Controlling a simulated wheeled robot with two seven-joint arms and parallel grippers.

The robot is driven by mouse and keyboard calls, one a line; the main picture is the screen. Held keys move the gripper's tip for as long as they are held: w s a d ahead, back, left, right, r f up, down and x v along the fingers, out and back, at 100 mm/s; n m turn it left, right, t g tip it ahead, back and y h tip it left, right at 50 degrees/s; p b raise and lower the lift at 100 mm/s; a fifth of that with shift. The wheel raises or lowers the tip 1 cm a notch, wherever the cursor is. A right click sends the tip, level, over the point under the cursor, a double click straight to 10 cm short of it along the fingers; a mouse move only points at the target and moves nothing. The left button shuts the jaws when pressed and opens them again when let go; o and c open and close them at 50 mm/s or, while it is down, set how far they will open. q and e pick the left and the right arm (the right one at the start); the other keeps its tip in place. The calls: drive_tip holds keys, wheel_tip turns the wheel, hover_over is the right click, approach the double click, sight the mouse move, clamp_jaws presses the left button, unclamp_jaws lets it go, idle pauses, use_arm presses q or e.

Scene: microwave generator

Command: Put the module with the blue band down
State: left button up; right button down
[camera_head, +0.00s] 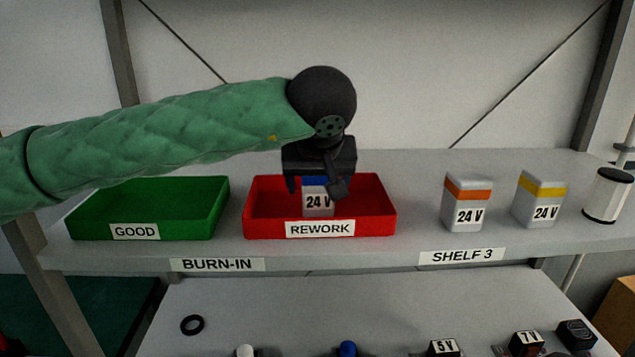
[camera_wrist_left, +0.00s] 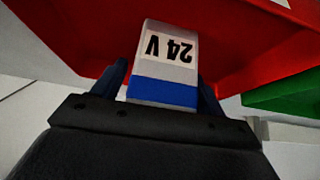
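The module with the blue band (camera_head: 318,200) is a white block marked 24 V. It stands upright inside the red REWORK tray (camera_head: 262,228), partly hidden by my left gripper (camera_head: 318,188). My left gripper points down over it, with one finger on each side of the banded end. In the left wrist view, the module (camera_wrist_left: 167,62) shows between the dark fingers (camera_wrist_left: 162,82), with a narrow gap at its left side, so the gripper looks open around it. The red tray (camera_wrist_left: 80,30) also fills the background there. My right gripper is not in view.
An empty green GOOD tray (camera_head: 85,228) stands to the left on the same shelf (camera_head: 345,250). An orange-banded module (camera_head: 467,203), a yellow-banded module (camera_head: 540,200) and a white cylinder with a dark top (camera_head: 607,197) stand at the right. Small parts lie on the lower surface.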

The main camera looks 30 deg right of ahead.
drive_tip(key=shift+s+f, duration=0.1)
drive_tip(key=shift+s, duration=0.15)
use_arm(q)
drive_tip(key=shift+r, duration=0.15)
drive_tip(key=shift+s+a+r, duration=0.1)
drive_tip(key=shift+r, duration=0.05)
drive_tip(key=shift+s+r, duration=0.15)
drive_tip(key=shift+r, duration=0.1)
drive_tip(key=shift+s+a+r+b, duration=0.25)
drive_tip(key=shift+s+r+b, duration=0.1)
drive_tip(key=shift+r, duration=0.2)
drive_tip(key=b+v, duration=0.3)
drive_tip(key=v, duration=0.6)
drive_tip(key=shift+r, duration=0.3)
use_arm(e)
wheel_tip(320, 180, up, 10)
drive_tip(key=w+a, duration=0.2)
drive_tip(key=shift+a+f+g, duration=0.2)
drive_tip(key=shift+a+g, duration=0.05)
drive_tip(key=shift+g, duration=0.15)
use_arm(q)
drive_tip(key=shift+a, duration=0.1)
